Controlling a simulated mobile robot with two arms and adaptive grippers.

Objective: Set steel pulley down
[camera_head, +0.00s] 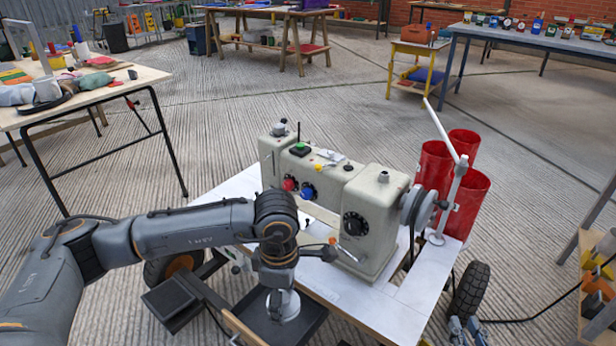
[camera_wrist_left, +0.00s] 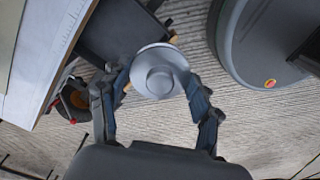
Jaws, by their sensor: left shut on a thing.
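My left gripper (camera_wrist_left: 155,88) is shut on a round pale-grey steel pulley (camera_wrist_left: 159,70) with a raised hub, its fingers on either side of the rim. In the head view the pulley (camera_head: 284,306) hangs under my left wrist, in front of a dark tray (camera_head: 312,318) at the front of the white worktable. In the wrist view it overlaps the near edge of the dark tray (camera_wrist_left: 115,28). I cannot tell whether it touches the tray. My right gripper (camera_head: 467,330) shows partly at the bottom edge, right of the table; its opening is unclear.
A cream sewing-machine-like machine (camera_head: 373,222) with knobs and a grey wheel stands on the white worktable (camera_head: 345,290), close to my left arm. Red cylinders (camera_head: 467,185) stand behind it. A dark wheel (camera_head: 470,288) is at the table's right. Open floor lies beyond.

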